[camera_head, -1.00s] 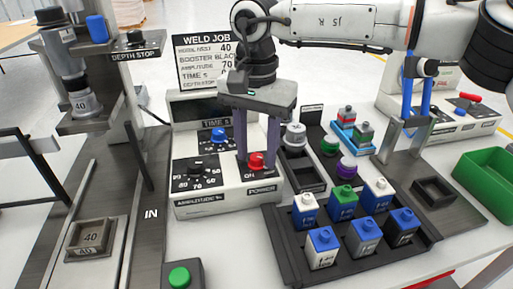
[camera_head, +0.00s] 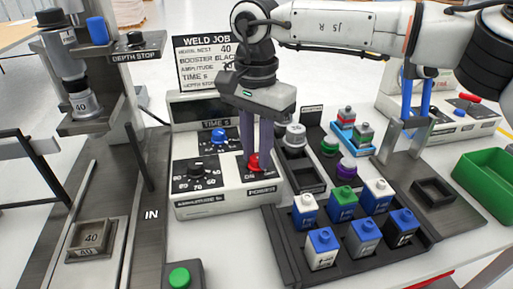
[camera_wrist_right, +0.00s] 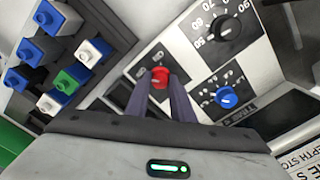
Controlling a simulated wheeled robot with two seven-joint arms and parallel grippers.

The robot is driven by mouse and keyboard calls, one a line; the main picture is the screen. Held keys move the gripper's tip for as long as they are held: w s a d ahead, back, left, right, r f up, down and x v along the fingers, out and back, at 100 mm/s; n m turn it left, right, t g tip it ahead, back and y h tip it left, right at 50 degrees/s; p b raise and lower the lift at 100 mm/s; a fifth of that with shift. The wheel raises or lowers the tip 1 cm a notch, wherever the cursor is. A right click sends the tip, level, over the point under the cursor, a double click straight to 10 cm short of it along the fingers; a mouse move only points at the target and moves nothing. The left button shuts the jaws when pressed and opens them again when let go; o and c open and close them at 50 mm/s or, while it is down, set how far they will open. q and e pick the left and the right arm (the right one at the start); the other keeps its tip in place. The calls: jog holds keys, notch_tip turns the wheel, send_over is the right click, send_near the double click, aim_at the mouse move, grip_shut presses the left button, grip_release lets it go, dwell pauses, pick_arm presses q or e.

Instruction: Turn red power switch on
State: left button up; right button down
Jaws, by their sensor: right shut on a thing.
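The red power switch (camera_head: 253,162) sits on the right side of the white control box's front panel, above the word POWER. My right gripper (camera_head: 257,160) reaches down from above with its purple fingers drawn close together at the switch. In the right wrist view the red switch (camera_wrist_right: 160,76) sits between the fingertips of my right gripper (camera_wrist_right: 160,88), which is shut on it. The fingers hide part of the switch and its labels in the head view. My left gripper is not in view.
The control box also carries a black dial (camera_head: 195,170) and a blue knob (camera_head: 218,136). A dark tray (camera_head: 375,258) with several coloured blocks stands to the right. A green button box (camera_head: 181,277) is in front. A WELD JOB sign (camera_head: 203,62) stands behind.

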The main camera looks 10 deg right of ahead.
jog(key=m, duration=0.4)
jog(key=shift+m, duration=0.3)
jog(key=m, duration=0.3)
jog(key=shift+m, duration=0.4)
jog(key=m, duration=0.3)
jog(key=shift+m, duration=2.1)
jog(key=c, duration=1.5)
grip_release()
jog(key=shift+c, duration=0.2)
jog(key=shift+r, duration=0.1)
